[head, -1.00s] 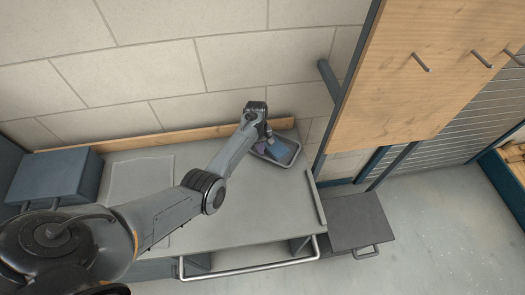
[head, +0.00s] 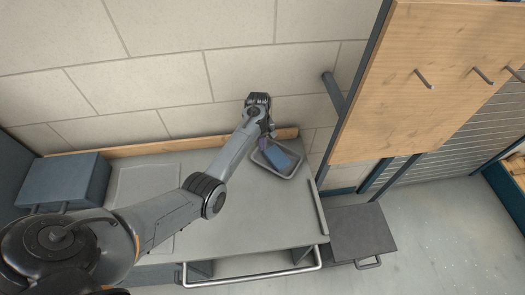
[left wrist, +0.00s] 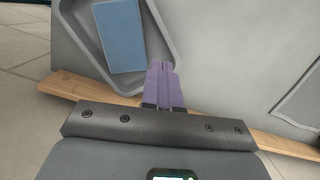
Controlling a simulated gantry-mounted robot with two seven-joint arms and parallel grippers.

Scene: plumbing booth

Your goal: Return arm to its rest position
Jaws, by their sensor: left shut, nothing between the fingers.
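My left arm reaches from the lower left across the grey workbench (head: 240,215) in the head view. Its gripper (head: 264,142) is at the bench's back right, beside and partly over the left edge of a shallow grey tray (head: 292,172). My right gripper is in neither view.
A dark blue-grey box (head: 65,180) stands at the bench's back left. A wooden pegboard (head: 425,75) with metal hooks rises at the right. A dark stool-like block (head: 360,232) stands right of the bench. A metal rail (head: 250,273) runs along the bench front.

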